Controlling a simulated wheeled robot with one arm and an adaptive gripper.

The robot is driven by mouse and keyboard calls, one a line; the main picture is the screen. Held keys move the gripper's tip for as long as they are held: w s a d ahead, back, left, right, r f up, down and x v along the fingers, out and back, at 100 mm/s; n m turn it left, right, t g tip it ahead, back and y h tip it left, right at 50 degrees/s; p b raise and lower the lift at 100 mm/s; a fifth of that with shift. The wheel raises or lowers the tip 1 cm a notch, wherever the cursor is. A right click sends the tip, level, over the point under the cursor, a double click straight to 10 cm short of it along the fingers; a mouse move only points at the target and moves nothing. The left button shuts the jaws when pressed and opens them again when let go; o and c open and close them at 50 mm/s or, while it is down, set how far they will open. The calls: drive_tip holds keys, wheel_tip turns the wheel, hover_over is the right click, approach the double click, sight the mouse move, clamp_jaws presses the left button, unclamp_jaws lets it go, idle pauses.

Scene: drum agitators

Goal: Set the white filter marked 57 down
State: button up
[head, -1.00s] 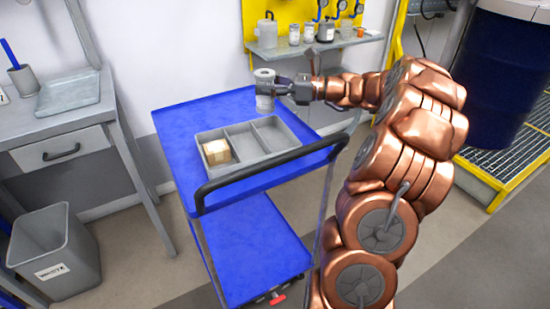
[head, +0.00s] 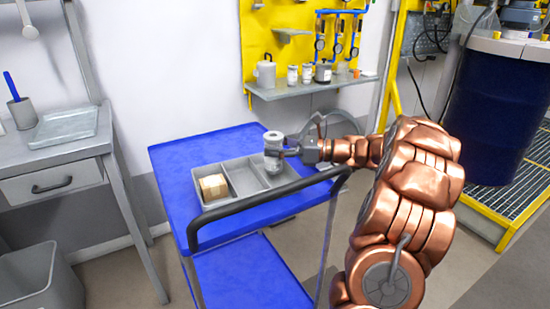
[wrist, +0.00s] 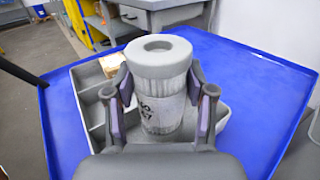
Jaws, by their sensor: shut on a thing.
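The white filter (head: 273,146) is a pale cylinder with a thick cap and a hole in its top. In the wrist view the filter (wrist: 159,85) is upright, with dark marks on its side that look like 57. My gripper (head: 285,152) is shut on it, and in the wrist view the gripper's fingers (wrist: 160,108) press its two sides. The filter is over the right part of the grey divided tray (head: 233,205) on the blue cart (head: 170,160). I cannot tell whether its base touches the tray; the base is hidden.
A cardboard box (head: 214,187) sits in the tray's left compartment. The cart's dark handle (head: 262,197) runs along the near side. A wall shelf (head: 310,89) with several containers is behind. The cart top left of the tray is clear. A grey workbench (head: 60,150) stands at left.

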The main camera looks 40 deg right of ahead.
drive_tip(key=shift+f, duration=1.45)
drive_tip(key=o, duration=1.2)
drive_tip(key=shift+f, duration=0.1)
drive_tip(key=shift+s+d, duration=0.2)
drive_tip(key=shift+d, duration=0.05)
drive_tip(key=p+v, duration=0.1)
drive_tip(key=v, duration=1)
drive_tip(key=shift+s+d, duration=0.1)
drive_tip(key=shift+d, duration=0.05)
drive_tip(key=shift+r, duration=0.25)
